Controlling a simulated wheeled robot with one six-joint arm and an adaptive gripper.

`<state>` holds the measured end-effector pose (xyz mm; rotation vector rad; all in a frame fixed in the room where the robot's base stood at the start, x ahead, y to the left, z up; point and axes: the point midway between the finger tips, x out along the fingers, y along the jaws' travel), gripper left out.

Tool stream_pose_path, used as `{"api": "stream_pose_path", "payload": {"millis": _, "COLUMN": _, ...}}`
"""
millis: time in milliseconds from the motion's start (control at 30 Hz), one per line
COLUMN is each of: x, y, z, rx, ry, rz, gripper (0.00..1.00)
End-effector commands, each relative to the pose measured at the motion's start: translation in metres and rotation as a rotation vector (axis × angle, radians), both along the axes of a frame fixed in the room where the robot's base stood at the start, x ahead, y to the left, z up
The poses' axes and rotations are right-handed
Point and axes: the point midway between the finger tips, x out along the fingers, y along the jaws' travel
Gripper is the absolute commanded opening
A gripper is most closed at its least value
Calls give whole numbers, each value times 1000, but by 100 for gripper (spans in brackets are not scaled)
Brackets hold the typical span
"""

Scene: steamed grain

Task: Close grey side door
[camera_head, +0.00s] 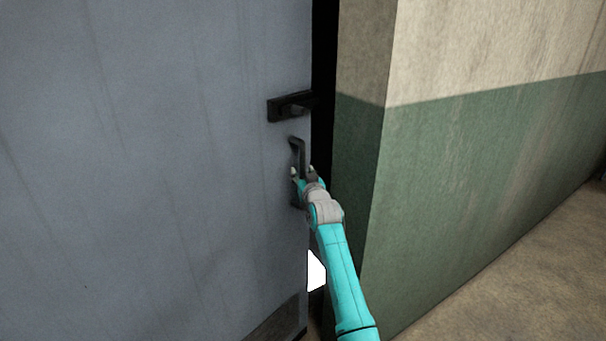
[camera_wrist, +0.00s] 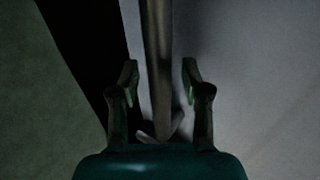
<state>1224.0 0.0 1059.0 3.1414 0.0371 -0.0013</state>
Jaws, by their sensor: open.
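The grey door (camera_head: 150,150) fills the left of the head view and stands slightly ajar, with a dark gap between its right edge and the wall. In the wrist view my open gripper (camera_wrist: 160,82) has one finger on each side of the handle bar (camera_wrist: 158,45), with space visible on both sides. The door's face (camera_wrist: 255,70) is behind it on the right.
A wall corner (camera_head: 375,130), beige above and green below, stands just right of the gap, close to my arm. Bare brown floor (camera_head: 520,270) is free at the lower right. A bright patch (camera_head: 316,271) shows low in the gap.

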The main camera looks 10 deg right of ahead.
Motion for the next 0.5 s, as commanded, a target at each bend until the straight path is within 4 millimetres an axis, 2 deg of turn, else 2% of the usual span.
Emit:
{"api": "stream_pose_path", "payload": {"millis": 300, "x": 2, "y": 0, "z": 0, "rx": 0, "ry": 0, "rz": 0, "gripper": 48}}
{"api": "stream_pose_path", "payload": {"millis": 367, "x": 2, "y": 0, "z": 0, "rx": 0, "ry": 0, "rz": 0, "gripper": 35}}
{"api": "stream_pose_path", "payload": {"millis": 500, "x": 2, "y": 0, "z": 0, "rx": 0, "ry": 0, "rz": 0, "gripper": 0}}
